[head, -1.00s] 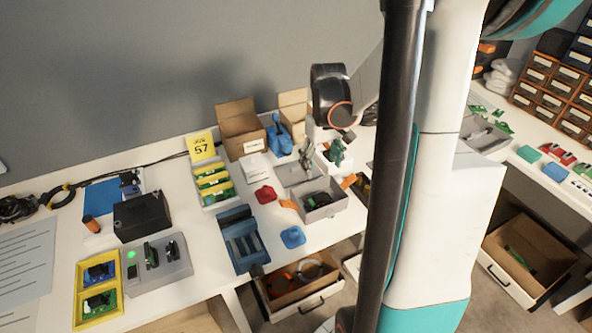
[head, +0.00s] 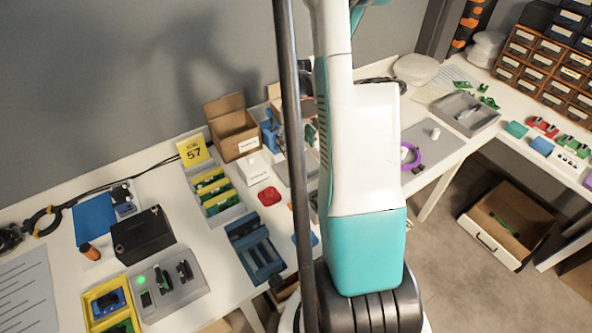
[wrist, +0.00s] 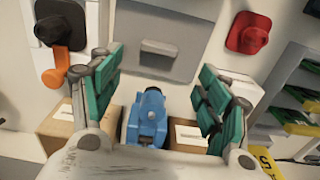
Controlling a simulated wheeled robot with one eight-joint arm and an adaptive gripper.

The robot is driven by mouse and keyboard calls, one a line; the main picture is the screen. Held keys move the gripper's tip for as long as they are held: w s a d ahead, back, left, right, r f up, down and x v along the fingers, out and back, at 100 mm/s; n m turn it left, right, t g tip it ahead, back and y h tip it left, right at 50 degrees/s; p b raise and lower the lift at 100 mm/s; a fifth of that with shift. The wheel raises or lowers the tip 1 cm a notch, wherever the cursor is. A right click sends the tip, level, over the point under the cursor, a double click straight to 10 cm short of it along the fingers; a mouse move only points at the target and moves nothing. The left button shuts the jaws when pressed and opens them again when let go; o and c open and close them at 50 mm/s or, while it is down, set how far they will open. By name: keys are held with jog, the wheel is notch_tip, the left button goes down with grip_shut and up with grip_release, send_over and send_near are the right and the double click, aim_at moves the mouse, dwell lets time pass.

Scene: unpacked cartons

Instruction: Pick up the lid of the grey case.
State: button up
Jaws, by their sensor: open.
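In the wrist view the lid (wrist: 165,45), a flat grey plate with a small raised grip (wrist: 158,47), lies at top centre. My gripper (wrist: 158,88) is open, with its teal-padded fingers apart. The lid shows beyond and between the fingertips, and nothing is held. A blue object (wrist: 147,120) stands between the fingers lower in the picture. In the head view my arm and column hide the gripper and most of the area around the lid.
Open cardboard boxes (head: 232,130) stand by the wall. In the wrist view a red part (wrist: 248,35) lies right of the lid, and a black part with an orange piece (wrist: 55,52) lies left. A blue tray (head: 255,252) sits near the table's front.

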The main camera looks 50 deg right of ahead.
aim_at(298, 162)
jog(key=f+b, duration=0.3)
jog(key=f, duration=0.4)
jog(key=shift+s+f, duration=0.15)
jog(key=shift+s, duration=0.05)
jog(key=c, duration=1.2)
